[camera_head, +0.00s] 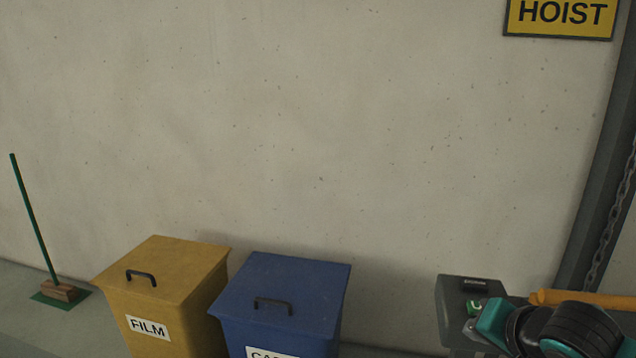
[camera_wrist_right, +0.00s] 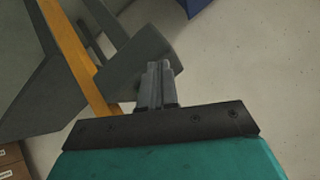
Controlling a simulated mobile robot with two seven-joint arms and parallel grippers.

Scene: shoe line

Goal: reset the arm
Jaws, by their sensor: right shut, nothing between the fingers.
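My right gripper (camera_wrist_right: 158,85) shows in the right wrist view, with its two grey fingers together and nothing between them. Its dark mounting plate and teal wrist housing fill the lower part of that view. The fingers show against a dark grey panel-like part and the pale floor. In the head view a teal and black part of my right arm (camera_head: 560,328) is at the lower right; its gripper is not seen there. My left gripper is in neither view.
A yellow FILM bin (camera_head: 165,280) and a blue bin (camera_head: 283,295) stand by the wall (camera_head: 300,120). A green-handled broom (camera_head: 35,225) leans at the left. A HOIST sign (camera_head: 562,15) and hanging chain (camera_head: 612,225) are at the right. A blue corner (camera_wrist_right: 197,6) shows in the wrist view.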

